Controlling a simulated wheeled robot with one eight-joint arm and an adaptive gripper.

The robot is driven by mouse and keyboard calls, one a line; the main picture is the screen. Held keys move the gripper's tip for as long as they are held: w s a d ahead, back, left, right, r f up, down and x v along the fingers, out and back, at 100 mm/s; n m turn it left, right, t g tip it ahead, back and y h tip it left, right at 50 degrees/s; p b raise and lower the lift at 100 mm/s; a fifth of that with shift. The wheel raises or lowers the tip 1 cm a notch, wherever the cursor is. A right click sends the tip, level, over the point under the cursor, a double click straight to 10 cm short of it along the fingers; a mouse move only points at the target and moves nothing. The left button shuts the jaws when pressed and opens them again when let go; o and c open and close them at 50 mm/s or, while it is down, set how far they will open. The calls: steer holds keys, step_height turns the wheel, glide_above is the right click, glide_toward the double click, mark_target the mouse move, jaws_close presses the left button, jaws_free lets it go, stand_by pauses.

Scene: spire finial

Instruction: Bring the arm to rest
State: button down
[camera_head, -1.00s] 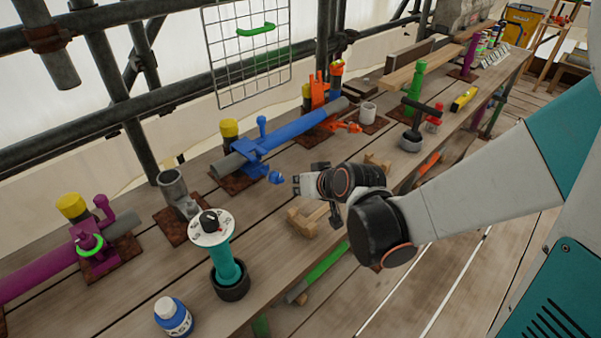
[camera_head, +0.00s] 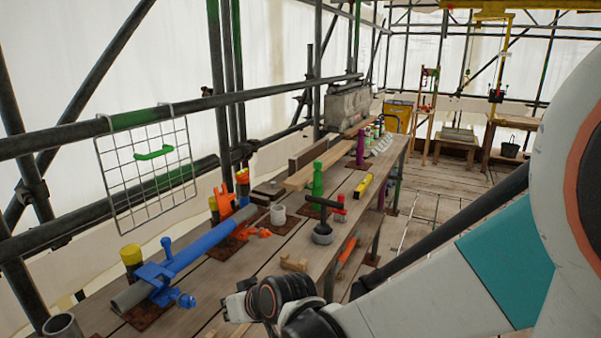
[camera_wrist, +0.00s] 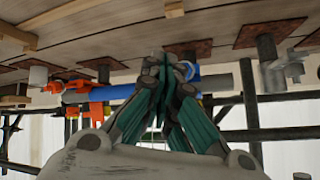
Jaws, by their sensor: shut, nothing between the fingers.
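My gripper (camera_wrist: 166,75) is shut and empty in the wrist view, its two fingers together. In the head view my arm reaches in from the right, and my wrist is over the front edge of the workbench (camera_head: 262,262); the fingertips are hard to make out there. In the wrist view the scene is upside down. The blue clamp and pipe (camera_head: 205,245) lie on the bench to the left of and beyond my wrist; the blue pipe also shows behind the fingers in the wrist view (camera_wrist: 112,93). I cannot tell any contact.
A wire grid with a green handle (camera_head: 148,165) hangs from the scaffold rail. Open plank floor (camera_head: 440,190) lies right of the bench.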

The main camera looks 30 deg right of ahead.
steer(key=s+d+r+g+h, duration=0.1)
steer(key=s+d+r, duration=0.3)
steer(key=s, duration=0.4)
steer(key=s+d+r+g+h, duration=0.1)
steer(key=s+d+r, duration=0.3)
steer(key=s, duration=0.4)
steer(key=shift+s+d+m+h, duration=0.15)
steer(key=shift+s+m+h, duration=0.15)
steer(key=shift+h, duration=0.3)
